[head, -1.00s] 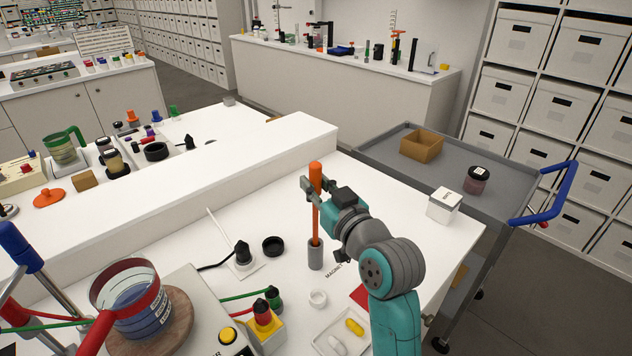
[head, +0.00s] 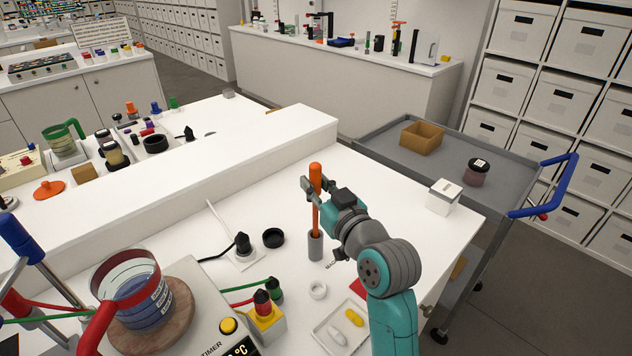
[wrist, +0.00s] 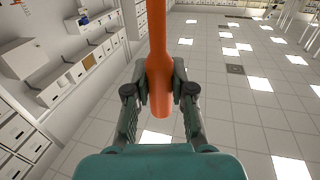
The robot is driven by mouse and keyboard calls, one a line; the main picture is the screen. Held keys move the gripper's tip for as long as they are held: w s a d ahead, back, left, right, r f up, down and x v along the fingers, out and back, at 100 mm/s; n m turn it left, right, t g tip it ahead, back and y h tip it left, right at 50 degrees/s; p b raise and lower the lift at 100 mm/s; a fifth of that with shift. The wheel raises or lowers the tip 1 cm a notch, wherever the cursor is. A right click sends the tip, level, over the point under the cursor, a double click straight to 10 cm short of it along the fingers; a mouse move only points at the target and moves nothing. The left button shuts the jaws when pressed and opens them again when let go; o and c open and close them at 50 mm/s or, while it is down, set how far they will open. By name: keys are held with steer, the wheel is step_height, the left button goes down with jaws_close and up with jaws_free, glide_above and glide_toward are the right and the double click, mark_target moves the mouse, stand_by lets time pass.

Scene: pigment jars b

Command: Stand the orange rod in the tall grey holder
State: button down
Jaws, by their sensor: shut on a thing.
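The orange rod (head: 315,174) stands close to upright in the head view, with a thick upper part and a thinner shaft below. My gripper (head: 317,190) is shut on its upper part. The tall grey holder (head: 315,249) stands upright on the white bench directly under the rod. The rod's lower end meets the holder's mouth and appears to be inside it; how deep is hidden. In the wrist view the rod (wrist: 159,60) runs between the two fingers (wrist: 159,90), and one rounded end shows near my palm.
A raised white ledge (head: 230,165) runs behind. A grey cart (head: 440,158) stands at right.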

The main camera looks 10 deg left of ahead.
steer(key=shift+f, duration=0.85)
steer(key=c, duration=0.9)
jaws_free()
steer(key=v, duration=1.2)
